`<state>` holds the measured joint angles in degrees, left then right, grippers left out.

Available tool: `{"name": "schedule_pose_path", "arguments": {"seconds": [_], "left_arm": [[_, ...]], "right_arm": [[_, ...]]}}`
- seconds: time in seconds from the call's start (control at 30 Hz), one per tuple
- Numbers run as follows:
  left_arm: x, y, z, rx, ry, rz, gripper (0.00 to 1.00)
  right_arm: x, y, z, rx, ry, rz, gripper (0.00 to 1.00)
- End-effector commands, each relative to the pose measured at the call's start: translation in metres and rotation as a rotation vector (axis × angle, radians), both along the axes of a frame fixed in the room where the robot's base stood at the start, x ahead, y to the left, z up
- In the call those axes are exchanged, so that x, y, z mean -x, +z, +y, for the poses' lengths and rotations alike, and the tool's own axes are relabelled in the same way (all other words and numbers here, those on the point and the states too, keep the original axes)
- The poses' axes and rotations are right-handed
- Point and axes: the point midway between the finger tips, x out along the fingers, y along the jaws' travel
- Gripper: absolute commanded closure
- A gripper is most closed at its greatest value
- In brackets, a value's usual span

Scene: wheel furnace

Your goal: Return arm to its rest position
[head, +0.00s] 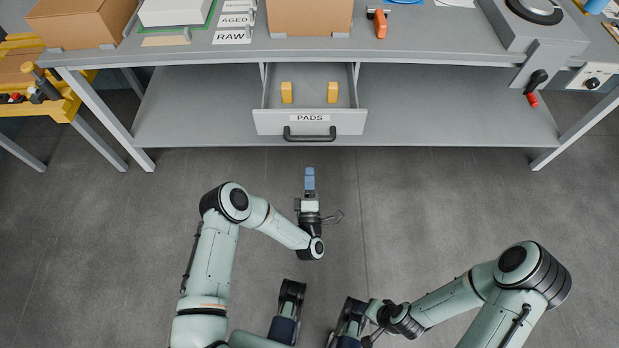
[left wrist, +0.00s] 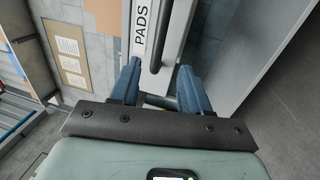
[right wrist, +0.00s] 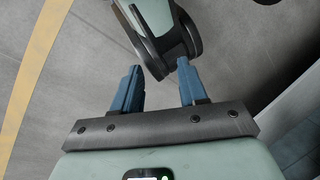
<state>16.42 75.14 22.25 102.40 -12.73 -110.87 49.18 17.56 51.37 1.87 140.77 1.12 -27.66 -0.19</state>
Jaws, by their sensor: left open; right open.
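My left gripper (head: 309,180) is in front of the open PADS drawer (head: 310,121), over the floor and apart from the drawer's black handle (head: 310,138). In the left wrist view its blue fingers (left wrist: 157,88) are spread with nothing between them, and the drawer front (left wrist: 150,40) shows beyond them. My right arm (head: 440,305) is folded low at the right in the head view, and its gripper is not clear there. In the right wrist view the right gripper (right wrist: 157,90) has its blue fingers apart and empty, with a part of my own arm just beyond them.
Two yellow pads (head: 287,92) (head: 333,92) stand in the drawer. The grey workbench (head: 440,50) spans the back, with boxes, RAW and AGED labels, and an orange-handled tool (head: 380,24) on top. A yellow cart (head: 62,108) stands at left. The floor (head: 420,210) before the bench is clear.

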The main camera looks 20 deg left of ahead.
Motion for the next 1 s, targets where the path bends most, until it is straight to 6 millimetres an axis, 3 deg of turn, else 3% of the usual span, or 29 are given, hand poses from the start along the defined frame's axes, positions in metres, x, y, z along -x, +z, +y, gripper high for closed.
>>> {"name": "schedule_pose_path", "arguments": {"seconds": [0.47, 0.57, 0.67, 0.77, 0.87, 1.0], "left_arm": [[0.0, 0.0, -0.001, -0.005, -0.005, 0.009, 0.54], [0.001, 0.0, -0.006, -0.046, -0.049, 0.087, 0.54], [0.011, -0.007, -0.016, -0.148, -0.157, 0.274, 0.54], [0.04, -0.023, -0.027, -0.296, -0.326, 0.54, 0.54], [0.091, -0.04, -0.031, -0.44, -0.527, 0.816, 0.54], [0.186, -0.042, -0.025, -0.583, -0.839, 1.164, 0.54]], "right_arm": [[0.0, 0.001, 0.0, 0.0, 0.0, 0.001, 0.57], [0.002, 0.011, 0.001, -0.002, 0.003, 0.005, 0.57], [0.007, 0.032, 0.002, -0.008, 0.008, 0.019, 0.57], [0.013, 0.058, 0.005, -0.016, 0.016, 0.04, 0.57], [0.019, 0.082, 0.007, -0.024, 0.024, 0.065, 0.57], [0.024, 0.114, 0.009, -0.035, 0.036, 0.097, 0.57]]}}
